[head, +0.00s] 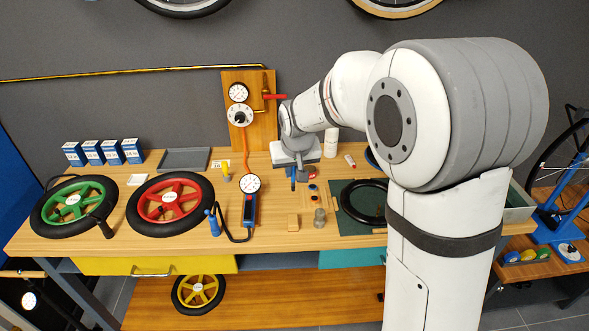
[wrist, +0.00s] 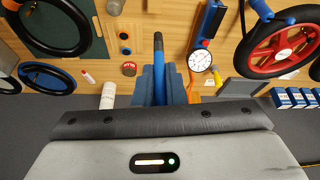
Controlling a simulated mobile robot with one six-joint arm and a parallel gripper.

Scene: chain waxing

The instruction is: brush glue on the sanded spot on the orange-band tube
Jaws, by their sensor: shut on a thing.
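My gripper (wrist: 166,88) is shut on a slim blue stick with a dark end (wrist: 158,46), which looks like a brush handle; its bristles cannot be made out. In the head view my gripper (head: 299,170) is over the middle of the bench, the blue tool below it. A black tube (head: 350,207) lies as a ring on the green mat (head: 345,228), right of my gripper and partly hidden by my arm. It also shows at upper left in the wrist view (wrist: 84,42). No orange band or sanded spot can be made out. A small red-labelled tin (wrist: 129,69) stands near the gripper.
A dark strip with orange discs (wrist: 124,37) lies between gripper and mat. The gauge pump (head: 250,205) and red wheel (head: 170,201) are to the left. A wooden gauge board (head: 262,135) rises behind.

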